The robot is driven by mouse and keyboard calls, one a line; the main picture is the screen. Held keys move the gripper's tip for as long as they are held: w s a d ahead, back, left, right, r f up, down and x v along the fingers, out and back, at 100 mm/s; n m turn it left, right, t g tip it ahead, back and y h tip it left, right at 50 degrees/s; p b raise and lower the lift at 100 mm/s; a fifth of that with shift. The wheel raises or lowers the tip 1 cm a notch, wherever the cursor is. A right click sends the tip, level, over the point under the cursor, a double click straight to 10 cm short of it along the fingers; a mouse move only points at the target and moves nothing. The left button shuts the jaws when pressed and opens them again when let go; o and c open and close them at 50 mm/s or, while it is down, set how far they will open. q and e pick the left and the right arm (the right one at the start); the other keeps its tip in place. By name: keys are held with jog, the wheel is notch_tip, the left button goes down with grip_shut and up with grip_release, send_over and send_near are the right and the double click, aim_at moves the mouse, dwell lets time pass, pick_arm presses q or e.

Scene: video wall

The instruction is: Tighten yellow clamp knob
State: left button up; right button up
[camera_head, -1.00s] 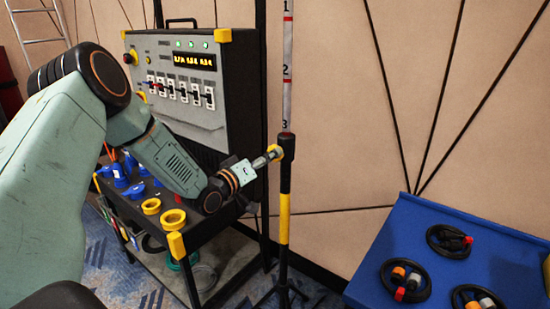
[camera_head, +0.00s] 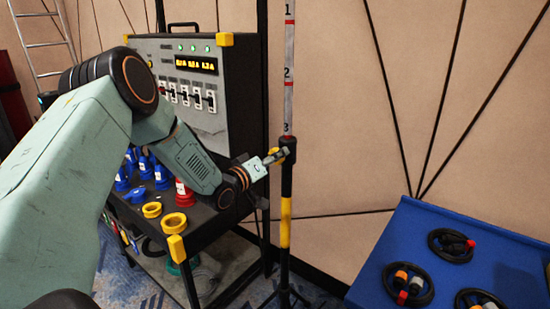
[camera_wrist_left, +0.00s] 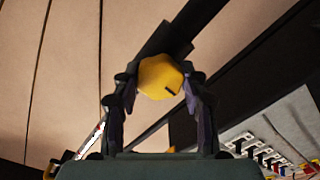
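The yellow clamp knob (camera_head: 271,151) sits on the black collar of an upright pole (camera_head: 286,180), just below the number 3 on its marked upper part. It is partly hidden by my left gripper (camera_head: 277,156), which reaches it from the left. In the left wrist view the knob (camera_wrist_left: 160,77) is a rounded yellow piece with a small dark slot. The two dark fingers of my left gripper (camera_wrist_left: 160,84) stand on both sides of it, their tips up against its edges. My right gripper is not in view.
A grey control panel (camera_head: 208,122) with switches stands behind my left arm. A black cart (camera_head: 203,236) below carries yellow rings (camera_head: 173,222), blue connectors (camera_head: 161,174) and a red one (camera_head: 184,194). A blue table (camera_head: 385,245) with coiled cables (camera_head: 451,244) is at right.

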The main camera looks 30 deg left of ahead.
pick_arm(q)
jog(key=c, duration=0.5)
jog(key=shift+m, duration=0.3)
jog(key=m+p, duration=0.2)
jog(key=m, duration=0.4)
jog(key=shift+r, duration=0.15)
jog(key=m+p, duration=0.2)
jog(key=m, duration=0.3)
jog(key=shift+m+p, duration=0.3)
jog(key=shift+m, duration=0.1)
jog(key=shift+m+p, duration=0.85)
jog(key=shift+m, duration=1.35)
